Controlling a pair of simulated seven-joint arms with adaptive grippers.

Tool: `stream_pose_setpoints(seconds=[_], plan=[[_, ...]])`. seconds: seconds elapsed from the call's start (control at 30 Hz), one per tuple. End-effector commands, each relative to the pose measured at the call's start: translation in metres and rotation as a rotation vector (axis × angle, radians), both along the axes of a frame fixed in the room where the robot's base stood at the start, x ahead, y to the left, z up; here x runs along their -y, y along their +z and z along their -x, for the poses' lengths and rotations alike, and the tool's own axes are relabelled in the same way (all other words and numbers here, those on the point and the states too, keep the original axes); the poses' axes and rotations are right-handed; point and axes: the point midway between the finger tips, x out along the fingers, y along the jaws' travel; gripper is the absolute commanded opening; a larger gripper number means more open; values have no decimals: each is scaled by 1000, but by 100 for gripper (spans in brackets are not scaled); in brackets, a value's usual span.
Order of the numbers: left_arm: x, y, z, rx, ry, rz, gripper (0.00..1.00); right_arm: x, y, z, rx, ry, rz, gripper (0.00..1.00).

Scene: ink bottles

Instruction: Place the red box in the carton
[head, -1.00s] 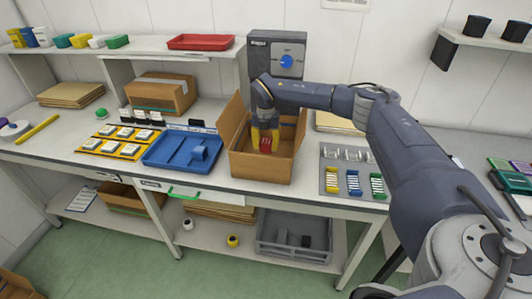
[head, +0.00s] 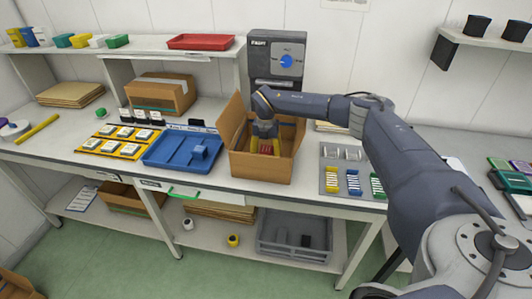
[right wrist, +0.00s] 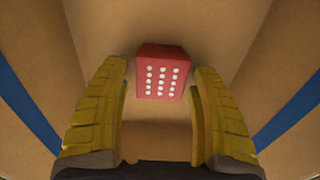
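The red box (head: 265,149), with rows of white dots on one face, is inside the open brown carton (head: 262,168) on the bench. My right gripper (head: 265,146) reaches down into the carton with its yellow fingers on either side of the box. In the right wrist view the red box (right wrist: 162,75) is at the fingertips, with a visible gap to the left finger and little or none to the right one. The fingers stand apart, and the carton's floor and walls surround them. The box's underside is hidden. My left gripper is not in view.
A blue tray (head: 165,158) stands left of the carton. A grey plate (head: 329,181) with coloured items lies to its right. A dark machine with a blue dial (head: 287,61) is behind. The carton's raised flaps (head: 236,113) stand close to my right arm.

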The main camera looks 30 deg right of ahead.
Motion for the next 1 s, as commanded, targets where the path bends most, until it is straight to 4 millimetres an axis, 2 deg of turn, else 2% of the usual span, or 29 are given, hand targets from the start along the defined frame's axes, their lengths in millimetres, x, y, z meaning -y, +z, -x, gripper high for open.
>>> stream_pose_setpoints(seconds=[0.23, 0.37, 0.8, 1.0], plan=[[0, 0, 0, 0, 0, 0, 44, 0, 2, 0, 1, 0, 1, 63], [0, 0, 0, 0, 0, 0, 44, 0, 13, -1, 3, 0, 0, 63], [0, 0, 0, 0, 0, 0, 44, 0, 86, -1, 4, 0, 1, 63], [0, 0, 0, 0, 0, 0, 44, 0, 110, 0, 1, 1, 0, 63]])
